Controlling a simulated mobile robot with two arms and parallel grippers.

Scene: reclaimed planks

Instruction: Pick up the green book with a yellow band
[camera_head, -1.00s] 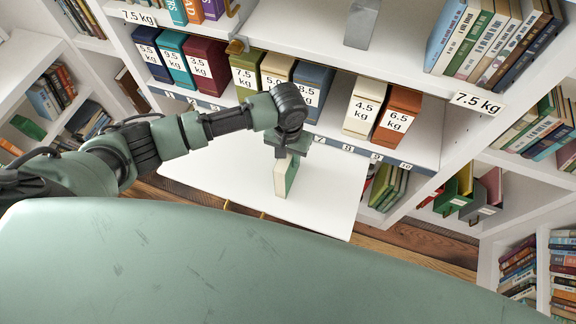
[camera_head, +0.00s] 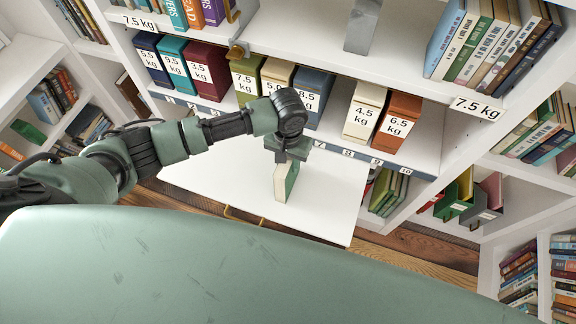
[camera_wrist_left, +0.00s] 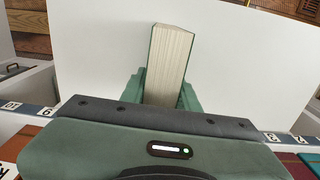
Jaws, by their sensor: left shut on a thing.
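A green book (camera_head: 286,183) stands upright on the white table (camera_head: 225,185), its cream page edges facing left in the head view. My left gripper (camera_head: 287,158) is above it, shut on its top part. In the left wrist view the book's page block (camera_wrist_left: 169,65) shows between the two green fingers (camera_wrist_left: 163,95). I cannot make out a yellow band, as the gripper covers part of the cover. I cannot tell for sure whether the book's lower end touches the table. My right gripper is not in view.
Behind the table, a white shelf (camera_head: 335,128) holds several binders with weight labels, such as a red-brown one (camera_head: 398,120). An upper shelf holds books (camera_head: 490,40) and a grey bookend (camera_head: 362,25). The table is bare around the book.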

